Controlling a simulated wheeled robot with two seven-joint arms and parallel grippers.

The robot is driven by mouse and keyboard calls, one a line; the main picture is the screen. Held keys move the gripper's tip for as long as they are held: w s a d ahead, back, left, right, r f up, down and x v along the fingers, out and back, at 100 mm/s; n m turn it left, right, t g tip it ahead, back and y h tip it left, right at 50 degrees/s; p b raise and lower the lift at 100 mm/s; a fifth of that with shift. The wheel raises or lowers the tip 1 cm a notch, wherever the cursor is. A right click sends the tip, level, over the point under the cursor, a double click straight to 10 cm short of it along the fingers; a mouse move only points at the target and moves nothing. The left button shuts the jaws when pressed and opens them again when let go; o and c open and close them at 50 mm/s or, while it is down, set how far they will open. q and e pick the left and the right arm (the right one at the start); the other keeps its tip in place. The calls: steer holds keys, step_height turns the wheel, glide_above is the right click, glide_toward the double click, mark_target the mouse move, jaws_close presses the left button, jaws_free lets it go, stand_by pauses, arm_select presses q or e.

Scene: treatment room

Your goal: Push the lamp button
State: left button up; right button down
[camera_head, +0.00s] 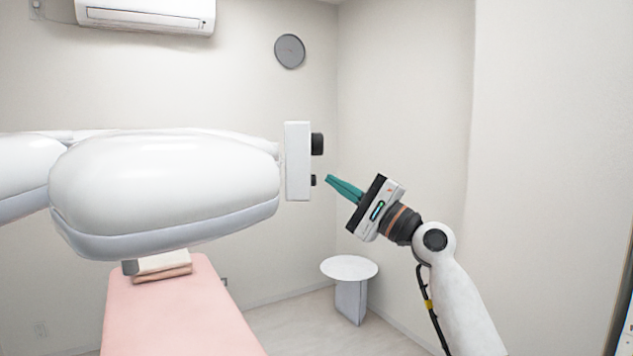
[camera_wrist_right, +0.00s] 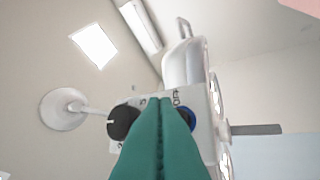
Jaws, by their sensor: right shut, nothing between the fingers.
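The large white lamp (camera_head: 165,180) hangs in the middle left of the head view. Its white control panel (camera_head: 297,160) is at its right end, with a black knob (camera_head: 317,144) above and a smaller dark button (camera_head: 313,180) below. My right gripper (camera_head: 328,180) has green fingers, shut and empty, tips pointing left at the button with a small gap. In the right wrist view the fingers (camera_wrist_right: 160,102) partly cover the blue-ringed button (camera_wrist_right: 187,118). The black knob (camera_wrist_right: 122,121) is left of them. My left gripper is not in view.
A pink treatment bed (camera_head: 180,315) with folded towels (camera_head: 162,268) lies below the lamp. A round white side table (camera_head: 349,268) stands below my right gripper. A clock (camera_head: 290,51) and an air conditioner (camera_head: 147,14) are on the back wall.

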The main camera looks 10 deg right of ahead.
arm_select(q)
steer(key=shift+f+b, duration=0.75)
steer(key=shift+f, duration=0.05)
arm_select(e)
steer(key=d, duration=0.6)
steer(key=shift+s, duration=0.25)
